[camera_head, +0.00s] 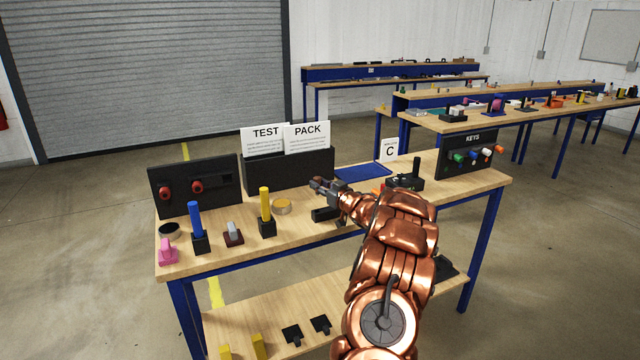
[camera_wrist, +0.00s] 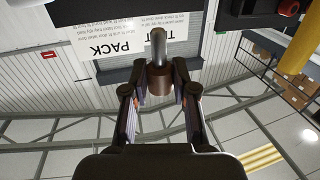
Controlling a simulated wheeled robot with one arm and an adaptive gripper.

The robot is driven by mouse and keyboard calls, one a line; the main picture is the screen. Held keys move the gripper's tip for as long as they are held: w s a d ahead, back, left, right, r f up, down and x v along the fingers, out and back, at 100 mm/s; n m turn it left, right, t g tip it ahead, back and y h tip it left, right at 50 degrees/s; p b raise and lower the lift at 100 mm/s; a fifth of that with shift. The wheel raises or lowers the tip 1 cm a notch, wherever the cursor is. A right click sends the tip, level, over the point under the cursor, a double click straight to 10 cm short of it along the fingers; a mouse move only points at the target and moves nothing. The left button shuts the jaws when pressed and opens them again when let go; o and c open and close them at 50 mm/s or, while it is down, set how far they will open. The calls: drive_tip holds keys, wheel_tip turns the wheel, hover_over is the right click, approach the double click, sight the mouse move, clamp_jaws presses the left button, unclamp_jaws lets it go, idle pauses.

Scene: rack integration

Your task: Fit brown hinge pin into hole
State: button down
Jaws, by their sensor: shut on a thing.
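My gripper (camera_head: 324,186) is above the front bench, in front of the TEST PACK holder. In the wrist view my gripper (camera_wrist: 158,76) is shut on the brown hinge pin, with one finger on each side. The pin has a brown cylindrical body (camera_wrist: 159,82) and a slimmer grey metal shaft (camera_wrist: 158,46) that points away from the palm. The pin is too small to make out clearly in the head view. A small black block (camera_head: 324,214) sits on the bench just below the gripper. I cannot make out which opening is the hole.
The bench (camera_head: 300,235) also holds a blue peg (camera_head: 195,220), a yellow peg (camera_head: 265,204), a pink piece (camera_head: 168,251), a black panel with red knobs (camera_head: 218,180), a blue mat (camera_head: 362,172), a black fixture (camera_head: 405,182) and a KEYS panel (camera_head: 472,153).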

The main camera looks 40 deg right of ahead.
drive_tip(key=b, duration=0.2)
hover_over(320, 213)
drive_tip(key=shift+f, duration=2.55)
drive_tip(key=shift+p, duration=0.8)
drive_tip(key=shift+f+b, duration=0.6)
drive_tip(key=shift+f, duration=1.5)
drive_tip(key=c, duration=0.8)
unclamp_jaws()
drive_tip(key=shift+c, duration=0.2)
drive_tip(key=shift+s, duration=0.15)
drive_tip(key=s+a, duration=0.1)
drive_tip(key=s, duration=1)
drive_tip(key=shift+s+a, duration=0.25)
drive_tip(key=shift+s, duration=0.15)
drive_tip(key=shift+w, duration=0.1)
